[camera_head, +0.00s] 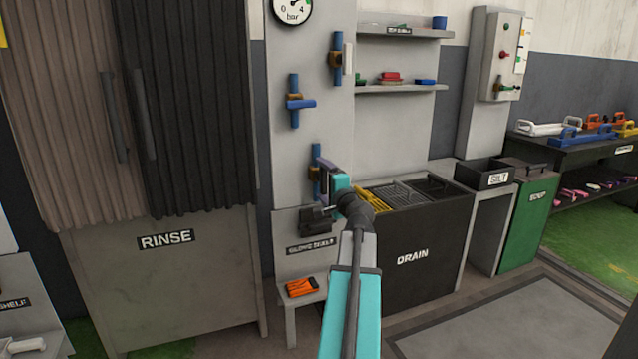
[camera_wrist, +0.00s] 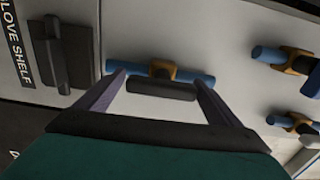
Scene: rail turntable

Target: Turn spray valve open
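Three valves on blue pipes sit on the pale wall panel; no label shows which is the spray valve. The lowest has a dark handle (camera_wrist: 161,90) lying along its blue pipe (camera_wrist: 195,79). My gripper (camera_wrist: 159,77) is open, its two fingers on either side of this handle; I cannot tell whether they touch it. In the head view my gripper (camera_head: 328,170) partly hides that valve (camera_head: 316,153). The blue-handled valve (camera_head: 300,104), higher on the left, has its handle crosswise to the pipe. The white-handled valve (camera_head: 347,58), higher on the right, has its handle along the pipe.
A dark lever block (camera_head: 315,219) juts out above the glove shelf (camera_head: 310,287), which holds an orange item (camera_head: 302,287). The rinse cabinet (camera_head: 165,290) stands left, the drain unit (camera_head: 420,270) right. A pressure gauge (camera_head: 293,8) is above. Floor is open at the lower right.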

